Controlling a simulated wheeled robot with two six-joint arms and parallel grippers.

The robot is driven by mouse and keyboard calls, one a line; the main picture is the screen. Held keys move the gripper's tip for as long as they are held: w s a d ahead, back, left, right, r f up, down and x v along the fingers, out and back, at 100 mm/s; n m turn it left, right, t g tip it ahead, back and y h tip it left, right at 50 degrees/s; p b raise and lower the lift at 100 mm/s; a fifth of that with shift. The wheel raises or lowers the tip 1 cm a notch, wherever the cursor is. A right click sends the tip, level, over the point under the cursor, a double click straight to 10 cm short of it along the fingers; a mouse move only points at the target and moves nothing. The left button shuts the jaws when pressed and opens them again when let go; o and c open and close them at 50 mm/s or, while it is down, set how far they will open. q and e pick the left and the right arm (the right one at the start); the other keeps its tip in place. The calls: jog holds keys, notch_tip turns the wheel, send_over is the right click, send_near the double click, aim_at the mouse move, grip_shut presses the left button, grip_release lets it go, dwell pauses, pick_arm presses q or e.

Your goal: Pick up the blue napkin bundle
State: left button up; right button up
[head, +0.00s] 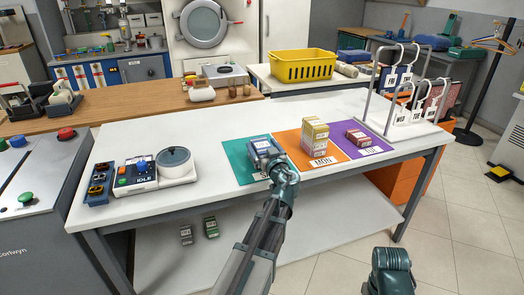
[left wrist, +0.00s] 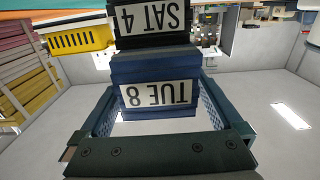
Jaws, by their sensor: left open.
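The blue napkin bundle (left wrist: 155,68) has a white label reading TUE 8, upside down in the left wrist view. It lies against a dark bundle (left wrist: 153,40) labelled SAT 4. In the head view the blue bundle (head: 262,145) is on the teal mat (head: 236,163), partly hidden by my left gripper (head: 272,157). My left gripper (left wrist: 157,98) is open, with one finger on each side of the blue bundle; I cannot tell whether they touch it.
A yellow and pink bundle stack (head: 315,138) stands close by on the orange mat (head: 291,141). Pink bundles (head: 357,137) lie on the purple mat (head: 379,146). A metal rack with tags (head: 402,113) stands at the right. White table (head: 218,125) is clear behind the mats.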

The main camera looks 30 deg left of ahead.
pick_arm(q)
jog(key=shift+w+a, duration=0.25)
jog(key=shift+s, duration=0.1)
jog(key=c, duration=1.3)
jog(key=shift+c, duration=0.2)
jog(key=shift+r, duration=0.2)
pick_arm(e)
jog(key=shift+r, duration=0.2)
